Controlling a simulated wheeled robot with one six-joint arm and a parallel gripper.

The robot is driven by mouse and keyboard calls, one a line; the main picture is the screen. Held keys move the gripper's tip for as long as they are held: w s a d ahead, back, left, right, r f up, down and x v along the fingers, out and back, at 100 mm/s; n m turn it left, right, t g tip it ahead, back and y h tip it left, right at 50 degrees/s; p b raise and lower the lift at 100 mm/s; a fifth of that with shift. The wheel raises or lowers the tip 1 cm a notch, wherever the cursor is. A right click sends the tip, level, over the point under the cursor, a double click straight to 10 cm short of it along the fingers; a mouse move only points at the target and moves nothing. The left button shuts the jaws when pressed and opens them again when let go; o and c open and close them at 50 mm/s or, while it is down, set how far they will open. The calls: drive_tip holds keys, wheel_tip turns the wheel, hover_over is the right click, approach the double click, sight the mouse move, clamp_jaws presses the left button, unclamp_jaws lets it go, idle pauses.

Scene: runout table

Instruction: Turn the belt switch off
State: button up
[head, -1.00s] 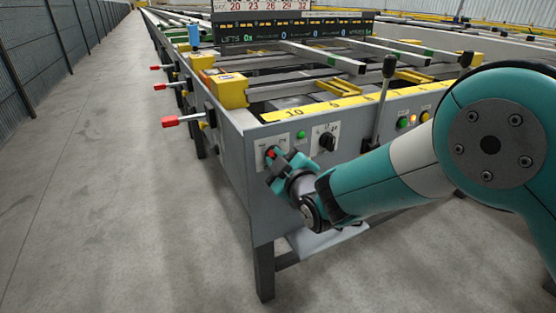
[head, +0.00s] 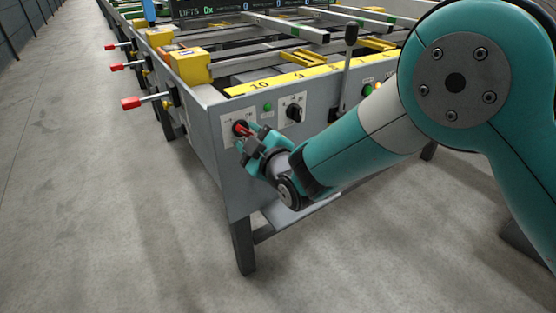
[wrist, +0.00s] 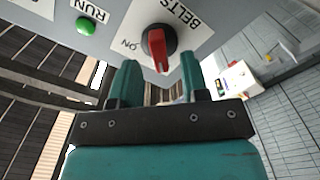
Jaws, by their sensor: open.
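The belt switch (wrist: 156,48) is a red rotary handle on a dark round base, on a white plate lettered BELTS and ON in the wrist view. Its red handle also shows in the head view (head: 242,128), on the end panel of the runout table (head: 228,165). My gripper (wrist: 158,72) is open, its two teal fingers pointing at the switch with the handle between them in the picture. I cannot tell whether the fingertips reach around the handle or touch it. In the head view my gripper (head: 250,142) partly covers the switch plate.
A green RUN button (wrist: 84,25) is beside the switch plate. A black rotary knob (head: 294,112) and an upright black-knobbed lever (head: 347,70) are farther right on the table. Red-tipped handles (head: 132,103) stick out on the left side. The floor at left is clear.

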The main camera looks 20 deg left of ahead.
drive_tip(key=b+v, duration=0.6)
drive_tip(key=v, duration=0.9)
